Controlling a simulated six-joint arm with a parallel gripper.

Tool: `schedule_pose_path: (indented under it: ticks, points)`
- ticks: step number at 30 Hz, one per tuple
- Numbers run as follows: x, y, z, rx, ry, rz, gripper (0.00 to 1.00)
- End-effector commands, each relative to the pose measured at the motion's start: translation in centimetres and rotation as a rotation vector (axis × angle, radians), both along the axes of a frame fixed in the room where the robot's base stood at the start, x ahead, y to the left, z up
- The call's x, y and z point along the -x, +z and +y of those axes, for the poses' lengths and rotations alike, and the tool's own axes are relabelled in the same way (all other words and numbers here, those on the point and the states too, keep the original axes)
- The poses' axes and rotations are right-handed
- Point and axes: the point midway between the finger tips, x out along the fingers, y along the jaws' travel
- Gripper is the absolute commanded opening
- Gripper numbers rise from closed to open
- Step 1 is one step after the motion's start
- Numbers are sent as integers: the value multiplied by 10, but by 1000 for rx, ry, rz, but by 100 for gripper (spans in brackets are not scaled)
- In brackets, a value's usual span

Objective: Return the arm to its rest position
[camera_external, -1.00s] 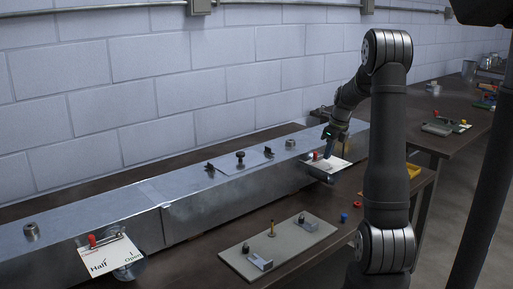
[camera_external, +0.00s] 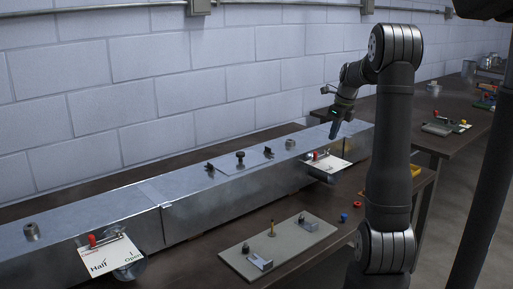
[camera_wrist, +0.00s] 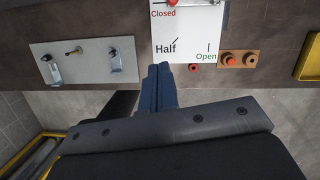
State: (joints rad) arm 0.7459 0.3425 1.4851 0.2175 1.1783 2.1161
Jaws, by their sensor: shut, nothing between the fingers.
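A white card with a red-knobbed lever (camera_external: 328,165) is fixed to the duct's side below my gripper. In the wrist view this card (camera_wrist: 190,35) reads Closed, Half and Open, and its top is cut off. A second card (camera_external: 108,258) with a red knob is on the duct's near left part.
A light board (camera_external: 277,248) with small fittings lies on the bench in front of the duct. Red and blue caps (camera_external: 344,217) lie right of it. A yellow tray (camera_wrist: 309,58) is at the right. A dark pole (camera_external: 485,180) stands at the far right. The space above the duct is free.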

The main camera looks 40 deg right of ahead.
Motion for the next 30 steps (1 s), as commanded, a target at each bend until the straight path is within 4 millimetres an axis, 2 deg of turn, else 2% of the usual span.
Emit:
schedule_pose_path:
  ticks: [4, 8, 19, 22, 30]
  points:
    - [-1, -3, 0, -1, 0, 1, 0]
    - [-3, -15, 0, -2, 0, 1, 0]
    - [-20, -84, -3, -2, 1, 3, 0]
    - [-31, -99, -4, -2, 2, 2, 0]
    - [-25, -97, -32, 0, 167, 2, 0]
